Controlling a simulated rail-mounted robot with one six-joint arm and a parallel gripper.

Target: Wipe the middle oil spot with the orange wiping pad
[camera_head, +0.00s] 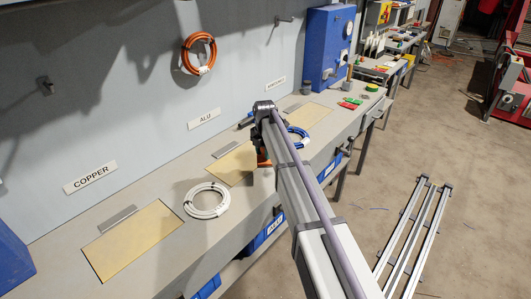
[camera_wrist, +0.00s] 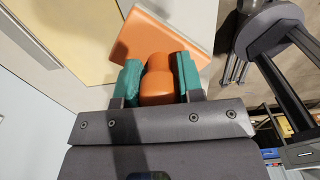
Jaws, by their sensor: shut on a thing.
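The orange wiping pad (camera_wrist: 140,35) is in my gripper (camera_wrist: 157,80). The green fingers are shut on its rounded orange handle, and the flat pad extends beyond them. In the head view a small orange part (camera_head: 263,157) shows beside my arm, near the right end of the middle tan panel (camera_head: 231,165); my arm hides most of the gripper. I see no distinct oil spot in either view. I cannot tell whether the pad touches the bench.
The long grey bench (camera_head: 165,205) carries a left tan panel (camera_head: 133,243) and a far tan panel (camera_head: 307,114). A white cable coil (camera_head: 206,200) and a blue coil (camera_head: 297,138) lie between panels. An orange coil (camera_head: 198,54) hangs on the wall. A blue cabinet (camera_head: 328,45) stands behind.

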